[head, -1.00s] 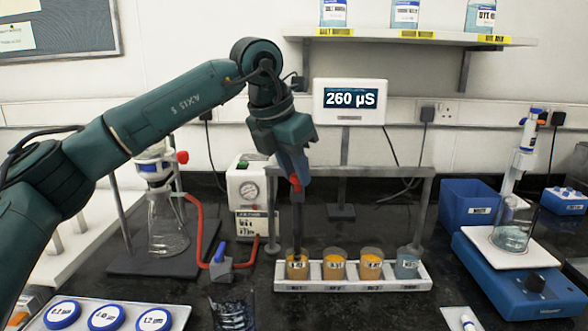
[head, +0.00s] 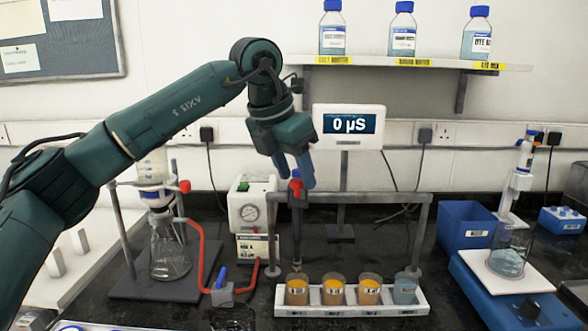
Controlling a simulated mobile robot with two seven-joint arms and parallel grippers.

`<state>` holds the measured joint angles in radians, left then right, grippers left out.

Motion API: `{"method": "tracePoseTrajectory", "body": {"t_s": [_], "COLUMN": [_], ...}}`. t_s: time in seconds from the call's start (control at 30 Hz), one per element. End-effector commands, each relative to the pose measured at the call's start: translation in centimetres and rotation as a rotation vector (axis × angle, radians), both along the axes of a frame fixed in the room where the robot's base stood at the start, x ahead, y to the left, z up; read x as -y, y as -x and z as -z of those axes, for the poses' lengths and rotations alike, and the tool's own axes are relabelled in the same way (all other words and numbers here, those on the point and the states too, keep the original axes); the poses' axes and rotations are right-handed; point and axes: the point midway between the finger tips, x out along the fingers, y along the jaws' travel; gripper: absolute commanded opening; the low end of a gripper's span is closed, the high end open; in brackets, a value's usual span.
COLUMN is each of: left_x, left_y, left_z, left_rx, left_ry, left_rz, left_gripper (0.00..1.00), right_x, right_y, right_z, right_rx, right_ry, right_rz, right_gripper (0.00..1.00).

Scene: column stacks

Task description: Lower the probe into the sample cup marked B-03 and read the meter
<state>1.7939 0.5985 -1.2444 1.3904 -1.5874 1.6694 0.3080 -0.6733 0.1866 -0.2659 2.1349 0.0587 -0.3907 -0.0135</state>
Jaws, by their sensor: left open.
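Several sample cups stand in a white rack (head: 350,310). The leftmost cup (head: 297,292), two middle cups (head: 333,293) (head: 369,292) hold orange liquid; the rightmost cup (head: 404,291) looks grey-blue. Their labels are too small to read, so I cannot tell which is B-03. The dark probe (head: 297,225) with a red top hangs upright at the left of a grey frame, its tip just above the leftmost cup. My left gripper (head: 299,177) is open, its blue fingers at the red top. The meter (head: 348,124) reads 0 µS. My right gripper is out of view.
A blue bin (head: 467,232) and blue stirrer (head: 505,295) stand right. A bottle shelf (head: 420,64) is above.

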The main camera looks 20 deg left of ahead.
Motion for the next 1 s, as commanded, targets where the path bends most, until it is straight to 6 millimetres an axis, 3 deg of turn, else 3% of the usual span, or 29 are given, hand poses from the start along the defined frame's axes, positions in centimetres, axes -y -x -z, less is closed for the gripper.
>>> {"method": "tracePoseTrajectory", "body": {"t_s": [0.27, 0.7, 1.0], "left_x": [-0.2, -2.0, -2.4], "left_y": [0.5, 3.6, 4.4], "left_z": [-1.4, -10.0, -12.1], "left_rx": [0.001, 0.002, 0.000], "left_ry": [0.000, 0.001, 0.000], "left_rz": [0.001, 0.001, 0.000], "left_gripper": [0.47, 0.47, 0.47], "right_x": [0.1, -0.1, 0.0], "right_y": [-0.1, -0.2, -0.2], "right_z": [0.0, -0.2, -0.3], "right_rx": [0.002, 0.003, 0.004], "right_ry": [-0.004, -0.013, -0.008], "right_rz": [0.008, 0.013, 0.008], "right_gripper": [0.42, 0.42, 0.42]}}
